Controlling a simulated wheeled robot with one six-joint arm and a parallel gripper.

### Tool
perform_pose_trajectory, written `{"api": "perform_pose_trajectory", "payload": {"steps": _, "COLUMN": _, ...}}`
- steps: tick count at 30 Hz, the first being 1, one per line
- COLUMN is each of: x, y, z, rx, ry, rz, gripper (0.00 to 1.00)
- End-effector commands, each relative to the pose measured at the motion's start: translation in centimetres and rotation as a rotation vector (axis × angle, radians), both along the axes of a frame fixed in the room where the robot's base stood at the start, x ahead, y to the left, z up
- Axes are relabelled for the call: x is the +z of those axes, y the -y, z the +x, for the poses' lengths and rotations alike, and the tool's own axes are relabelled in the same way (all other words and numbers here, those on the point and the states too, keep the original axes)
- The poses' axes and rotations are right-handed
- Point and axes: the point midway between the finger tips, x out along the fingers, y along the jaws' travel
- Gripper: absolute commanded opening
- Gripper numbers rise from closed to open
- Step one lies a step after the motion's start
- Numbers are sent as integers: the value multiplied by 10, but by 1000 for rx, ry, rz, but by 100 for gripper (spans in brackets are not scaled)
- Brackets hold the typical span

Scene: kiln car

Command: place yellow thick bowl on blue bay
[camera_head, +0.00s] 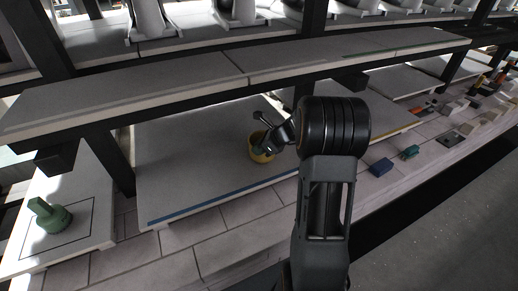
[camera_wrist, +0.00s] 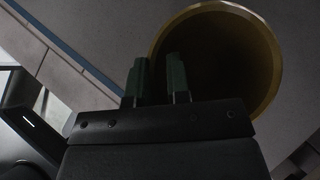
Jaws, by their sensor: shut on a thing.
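The yellow bowl (camera_head: 262,157) is thick-walled and sits within the bay with the blue front strip. That blue bay (camera_head: 190,205) is a pale board under the upper shelf. My gripper (camera_head: 264,138) reaches in from the right and is shut on the bowl's rim. In the wrist view my gripper (camera_wrist: 157,80) has one green-tipped finger inside the bowl (camera_wrist: 268,85) and one outside, with the wall between them. The blue strip (camera_wrist: 75,50) also shows there at upper left. I cannot tell whether the bowl's base touches the board.
The upper shelf (camera_head: 190,85) runs close above the bay. A dark post (camera_head: 112,162) stands at its left. A green piece (camera_head: 50,215) stands on a board at far left. Small blue (camera_head: 381,167) and teal (camera_head: 411,152) blocks lie on the right ledge. The bay's left part is bare.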

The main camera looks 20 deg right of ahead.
Motion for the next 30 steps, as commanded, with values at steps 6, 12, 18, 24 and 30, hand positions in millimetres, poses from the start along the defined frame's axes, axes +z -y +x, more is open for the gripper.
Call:
{"api": "perform_pose_trajectory", "payload": {"steps": 6, "x": -1, "y": 0, "z": 0, "rx": 0, "ry": 2, "rz": 0, "gripper": 0}}
{"api": "perform_pose_trajectory", "payload": {"steps": 12, "x": -1, "y": 0, "z": 0, "rx": 0, "ry": 0, "rz": 0, "gripper": 36}}
{"api": "perform_pose_trajectory", "payload": {"steps": 18, "x": -1, "y": 0, "z": 0, "rx": 0, "ry": 0, "rz": 0, "gripper": 43}}
{"api": "perform_pose_trajectory", "payload": {"steps": 24, "x": 5, "y": 2, "z": -2, "rx": -1, "ry": 1, "rz": 0, "gripper": 43}}
{"api": "perform_pose_trajectory", "payload": {"steps": 30, "x": 29, "y": 19, "z": -18, "rx": -4, "ry": 3, "rz": -2, "gripper": 43}}
